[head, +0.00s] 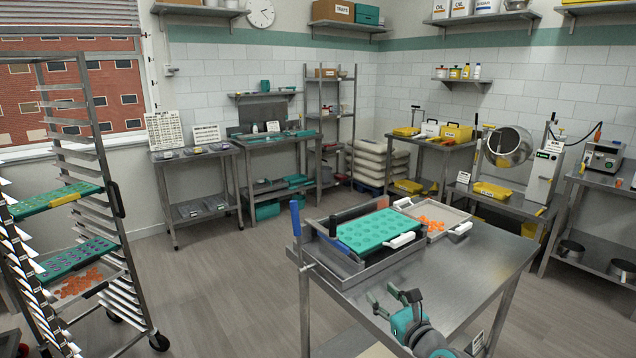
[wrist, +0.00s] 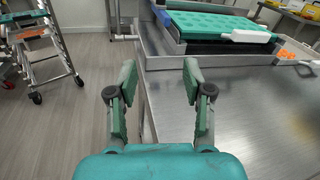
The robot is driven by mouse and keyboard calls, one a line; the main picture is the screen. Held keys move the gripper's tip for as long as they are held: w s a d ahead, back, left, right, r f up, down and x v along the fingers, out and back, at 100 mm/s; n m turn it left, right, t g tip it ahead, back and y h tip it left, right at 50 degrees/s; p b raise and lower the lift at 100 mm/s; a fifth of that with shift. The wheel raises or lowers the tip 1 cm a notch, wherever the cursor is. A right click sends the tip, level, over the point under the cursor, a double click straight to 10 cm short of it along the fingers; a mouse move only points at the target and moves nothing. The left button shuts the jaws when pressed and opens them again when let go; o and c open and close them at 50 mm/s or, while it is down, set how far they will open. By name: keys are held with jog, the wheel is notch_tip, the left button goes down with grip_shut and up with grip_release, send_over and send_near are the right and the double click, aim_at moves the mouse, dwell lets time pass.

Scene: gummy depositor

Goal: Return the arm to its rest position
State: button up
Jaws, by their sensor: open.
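My gripper (head: 392,299) is open and empty at the near left edge of the steel table (head: 480,262). In the wrist view its two fingers (wrist: 159,85) stand wide apart with nothing between them. Beyond it, the teal mould tray (head: 375,229) with rows of cavities rests in a metal frame on the table, apart from the gripper. The mould tray also shows in the wrist view (wrist: 215,25). Most of my arm is out of view.
A metal tray of orange gummies (head: 434,216) sits behind the mould. A wheeled rack (head: 110,205) with teal moulds stands at the left. Benches line the back walls, and a steel drum (head: 508,146) stands at the right. The floor (head: 215,290) between rack and table is clear.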

jog(key=s+d+f+n+h, duration=0.15)
jog(key=s+f+n, duration=0.25)
jog(key=s+f, duration=0.45)
jog(key=s+f+n+h, duration=0.2)
jog(key=s+f+n, duration=0.25)
jog(key=s, duration=0.65)
jog(key=s+d+f+n+h, duration=0.1)
jog(key=s+f+n+h, duration=0.15)
jog(key=s+f, duration=0.65)
jog(key=s+r+n, duration=0.3)
jog(key=s+n, duration=0.3)
jog(key=s, duration=0.4)
jog(key=s+r+n+g, duration=0.1)
jog(key=s+r+n, duration=0.3)
jog(key=s, duration=0.7)
jog(key=s+r+n, duration=0.3)
jog(key=s+n, duration=0.6)
jog(key=s, duration=0.2)
jog(key=shift+s+r+g+h, duration=0.15)
jog(key=shift+r+g+h, duration=0.15)
jog(key=shift+r, duration=0.05)
